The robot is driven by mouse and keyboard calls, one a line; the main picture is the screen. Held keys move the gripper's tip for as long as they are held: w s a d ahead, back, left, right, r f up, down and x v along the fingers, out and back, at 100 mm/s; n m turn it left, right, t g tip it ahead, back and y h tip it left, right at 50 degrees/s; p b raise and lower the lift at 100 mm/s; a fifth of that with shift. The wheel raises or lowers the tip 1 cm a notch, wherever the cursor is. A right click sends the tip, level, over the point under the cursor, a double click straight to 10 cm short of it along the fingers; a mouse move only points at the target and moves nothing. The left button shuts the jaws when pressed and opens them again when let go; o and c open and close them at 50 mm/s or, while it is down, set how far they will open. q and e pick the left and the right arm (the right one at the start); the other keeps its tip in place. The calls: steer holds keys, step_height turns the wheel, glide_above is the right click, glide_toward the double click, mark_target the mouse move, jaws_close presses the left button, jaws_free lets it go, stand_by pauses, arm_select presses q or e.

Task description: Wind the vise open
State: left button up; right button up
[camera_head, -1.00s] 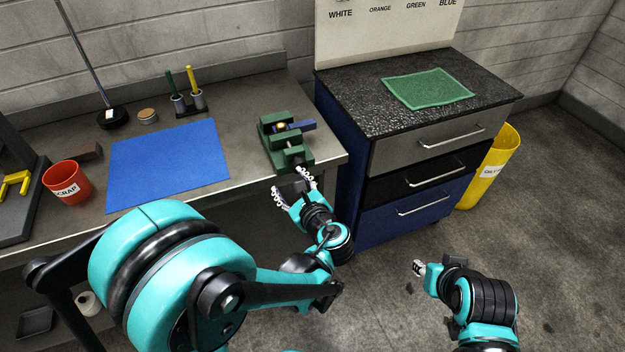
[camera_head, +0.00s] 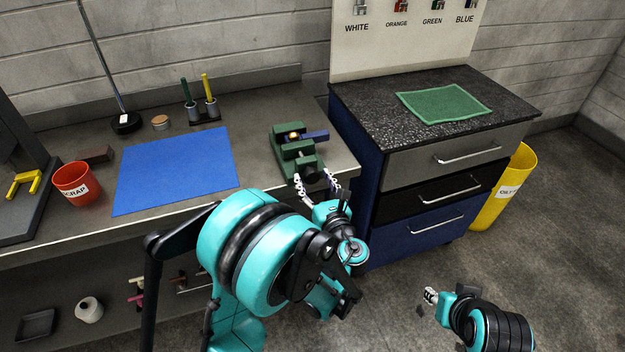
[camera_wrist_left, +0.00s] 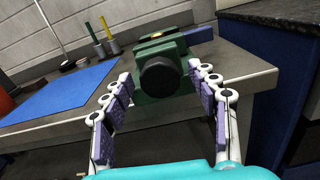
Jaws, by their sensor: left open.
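The green vise (camera_head: 290,148) stands at the right end of the workbench, with a blue piece (camera_head: 315,135) and a small yellow-orange item between its jaws. In the left wrist view the vise (camera_wrist_left: 178,78) shows its dark round knob (camera_wrist_left: 160,77) facing the camera. My left gripper (camera_head: 316,182) is open at the front of the vise. In the left wrist view its fingers (camera_wrist_left: 160,88) spread to both sides of the knob, with gaps and no contact that I can see. My right gripper (camera_head: 430,295) is low at the right, away from the bench, too small to tell its state.
A blue mat (camera_head: 175,170), a red scrap cup (camera_head: 75,184) and a pen holder (camera_head: 203,113) are on the bench. A drawer cabinet (camera_head: 440,150) with a green cloth (camera_head: 445,103) stands close right of the vise. A yellow bin (camera_head: 505,190) is beyond it.

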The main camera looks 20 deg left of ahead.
arm_select(q)
steer(key=shift+w+a, duration=0.3)
steer(key=shift+w, duration=0.15)
steer(key=c, duration=1.2)
steer(key=shift+o, duration=0.2)
